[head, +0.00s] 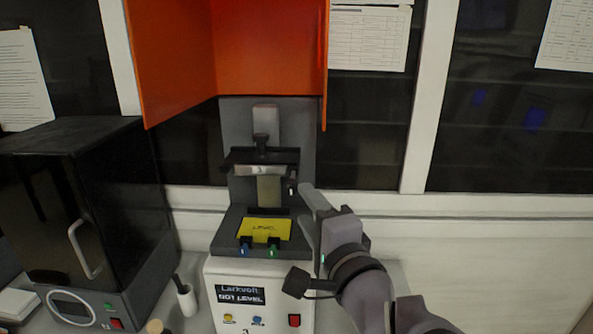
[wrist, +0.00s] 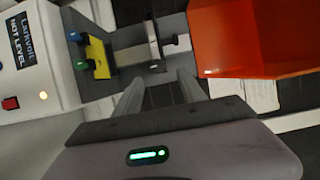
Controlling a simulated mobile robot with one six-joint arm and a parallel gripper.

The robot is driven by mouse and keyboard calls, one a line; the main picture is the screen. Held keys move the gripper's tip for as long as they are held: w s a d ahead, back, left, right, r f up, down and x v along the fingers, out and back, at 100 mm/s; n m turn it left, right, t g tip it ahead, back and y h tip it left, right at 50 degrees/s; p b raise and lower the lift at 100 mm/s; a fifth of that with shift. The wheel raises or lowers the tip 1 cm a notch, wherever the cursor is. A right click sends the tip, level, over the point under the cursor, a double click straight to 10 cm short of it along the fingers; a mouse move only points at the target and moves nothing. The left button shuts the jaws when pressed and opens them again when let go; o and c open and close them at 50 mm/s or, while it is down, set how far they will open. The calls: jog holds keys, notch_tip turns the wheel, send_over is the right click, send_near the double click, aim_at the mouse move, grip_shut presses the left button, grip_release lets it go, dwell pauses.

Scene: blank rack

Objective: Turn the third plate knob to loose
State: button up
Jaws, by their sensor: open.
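The Larkvolt machine (head: 212,318) stands in the middle of the head view, its display (head: 240,295) reading "NOT LEVEL". A yellow plate (head: 250,226) marked "LEVEL" lies on its grey bed. A blue knob (head: 245,248) and a green knob (head: 272,249) sit at the plate's front edge; they also show in the wrist view, as blue (wrist: 75,37) and green (wrist: 80,64). A dark knob (head: 292,187) sits higher, at the carriage's right side. I cannot tell which knob is third. My gripper (head: 308,212) is open and empty, right of the bed, apart from the knobs.
An orange hood (head: 240,50) stands open above the machine; it fills the upper right of the wrist view (wrist: 255,45). A black cabinet (head: 90,215) with a handle stands left. A small white holder (head: 187,300) stands between them. The white wall is right of my arm.

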aim_at(292, 189)
jog(key=x, duration=0.6)
jog(key=b+x, duration=0.1)
jog(key=x, duration=0.2)
jog(key=shift+w+a+f, duration=0.1)
jog(key=shift+w+f, duration=0.15)
jog(key=shift+f, duration=0.05)
grip_shut()
